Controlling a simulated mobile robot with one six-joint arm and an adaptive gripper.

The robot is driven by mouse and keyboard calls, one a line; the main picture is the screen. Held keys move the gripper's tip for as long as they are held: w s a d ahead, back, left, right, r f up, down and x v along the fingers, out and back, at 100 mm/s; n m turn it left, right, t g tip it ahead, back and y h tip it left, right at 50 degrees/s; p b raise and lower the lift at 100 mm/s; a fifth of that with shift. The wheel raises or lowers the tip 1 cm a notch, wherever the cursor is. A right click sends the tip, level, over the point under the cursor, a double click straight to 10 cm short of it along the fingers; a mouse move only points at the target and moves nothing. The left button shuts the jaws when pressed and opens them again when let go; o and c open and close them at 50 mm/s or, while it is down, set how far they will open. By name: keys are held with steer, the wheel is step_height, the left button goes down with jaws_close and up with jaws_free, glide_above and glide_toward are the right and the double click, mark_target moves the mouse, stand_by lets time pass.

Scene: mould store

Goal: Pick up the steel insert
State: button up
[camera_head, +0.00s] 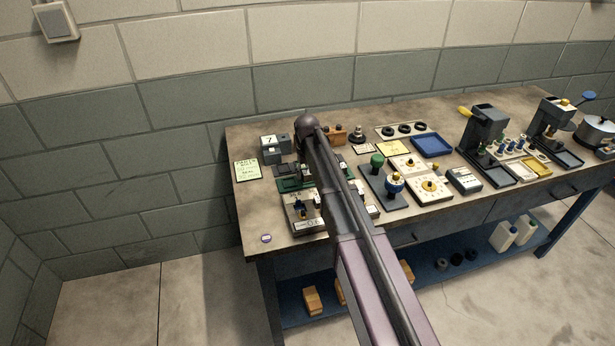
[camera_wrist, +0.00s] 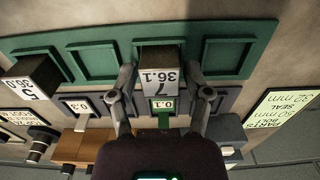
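A dark block with a pale label reading 36.1 and 7 (camera_wrist: 160,76), which looks like a steel insert, stands in a slot of the green tray (camera_wrist: 225,25) in the wrist view. A similar block labelled 36.0 and 5 (camera_wrist: 32,80) stands at the tray's left end. My gripper (camera_wrist: 160,80) has one finger on each side of the 36.1 block. The fingers look spread, with narrow gaps to the block; contact cannot be made out. In the head view my arm hides the gripper and much of the green tray (camera_head: 288,185).
Small plates marked 0.3 (camera_wrist: 78,106) and 0.1 (camera_wrist: 163,104) lie beside the tray, with a paper note (camera_wrist: 278,115) to the right. In the head view, a blue tray (camera_head: 432,145), dial devices and presses crowd the bench rightward. A wall stands behind.

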mark_target(307, 172)
jaws_close()
steer(key=shift+r, duration=0.2)
step_height(307, 172, up, 10)
steer(key=p, duration=1)
steer(key=shift+f, duration=0.2)
stand_by(0.6)
